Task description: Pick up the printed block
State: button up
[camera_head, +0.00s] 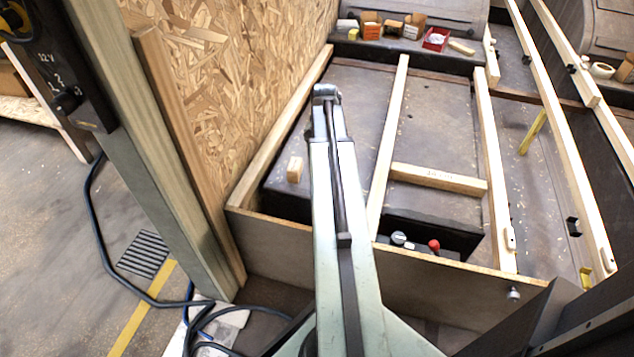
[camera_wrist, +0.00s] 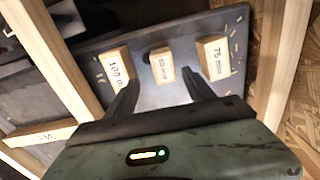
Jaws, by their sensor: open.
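Three pale wooden blocks with printed labels lie on a grey surface in the wrist view. The left block (camera_wrist: 115,66) reads "100 mm", the right block (camera_wrist: 214,57) reads "75 mm", and the smaller middle block (camera_wrist: 162,66) has print too small to read surely. My gripper (camera_wrist: 163,84) is open and empty, its dark fingers pointing toward the blocks. The middle block shows between the fingertips, apart from them as far as I can tell. One small wooden block (camera_head: 294,170) shows left of my arm in the head view; my arm may hide the others and the gripper.
Wooden rails (camera_head: 388,145) and a crosspiece (camera_head: 438,178) frame the grey surface on the right. A chipboard wall (camera_head: 235,80) stands on the left. A front board (camera_head: 390,275) closes the near side. Small boxes (camera_head: 371,25) line the far ledge.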

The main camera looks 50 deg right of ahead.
jog(key=f+b, duration=0.4)
jog(key=f, duration=0.1)
jog(key=f+b, duration=0.2)
jog(key=b, duration=0.1)
jog(key=shift+w+a+f, duration=0.1)
jog(key=shift+w+f, duration=0.2)
jog(key=shift+f, duration=0.05)
jog(key=shift+r, duration=0.2)
grip_shut()
